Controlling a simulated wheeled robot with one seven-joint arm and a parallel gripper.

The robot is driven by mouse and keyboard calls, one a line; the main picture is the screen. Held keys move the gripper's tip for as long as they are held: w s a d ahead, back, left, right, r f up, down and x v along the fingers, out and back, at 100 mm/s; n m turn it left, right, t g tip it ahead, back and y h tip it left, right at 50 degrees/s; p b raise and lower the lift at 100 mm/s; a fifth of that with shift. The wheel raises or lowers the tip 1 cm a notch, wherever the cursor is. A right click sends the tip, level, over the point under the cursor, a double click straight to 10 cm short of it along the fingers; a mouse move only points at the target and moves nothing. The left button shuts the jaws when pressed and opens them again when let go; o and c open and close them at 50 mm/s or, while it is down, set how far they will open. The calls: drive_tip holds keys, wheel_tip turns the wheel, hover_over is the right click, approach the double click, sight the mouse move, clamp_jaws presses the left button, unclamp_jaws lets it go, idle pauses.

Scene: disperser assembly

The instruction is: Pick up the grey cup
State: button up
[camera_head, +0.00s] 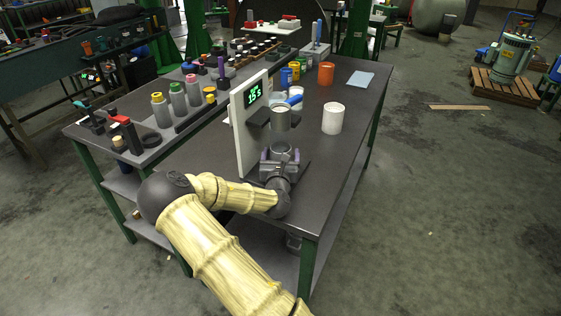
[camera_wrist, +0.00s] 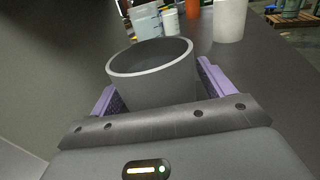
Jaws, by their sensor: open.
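The grey cup (camera_wrist: 150,85) stands upright between the two purple fingers of my gripper (camera_wrist: 158,88) in the wrist view. Its round rim faces up and its inside looks empty. The fingers are open on either side of it, and the lower part of the cup is hidden by the gripper body. In the head view the cup (camera_head: 279,150) shows in front of the white disperser stand, with my gripper (camera_head: 281,157) around it. I cannot tell whether a finger touches it.
The white stand (camera_head: 244,135) with a green display rises just left of my gripper. A white cup (camera_head: 333,118) and an orange cup (camera_head: 326,73) stand farther back. The right side of the tabletop (camera_head: 343,155) is clear.

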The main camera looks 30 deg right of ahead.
drive_tip(key=shift+s, duration=0.1)
drive_tip(key=c, duration=1.2)
drive_tip(key=shift+o, duration=0.2)
drive_tip(key=shift+d+r, duration=0.1)
drive_tip(key=shift+r, duration=0.1)
drive_tip(key=shift+s+r, duration=0.1)
drive_tip(key=shift+r, duration=0.35)
wheel_tip(320, 180, up, 6)
drive_tip(key=s+d+b, duration=0.1)
drive_tip(key=s+d, duration=1.1)
drive_tip(key=s, duration=0.3)
drive_tip(key=shift+s+f, duration=0.15)
drive_tip(key=shift+s, duration=0.1)
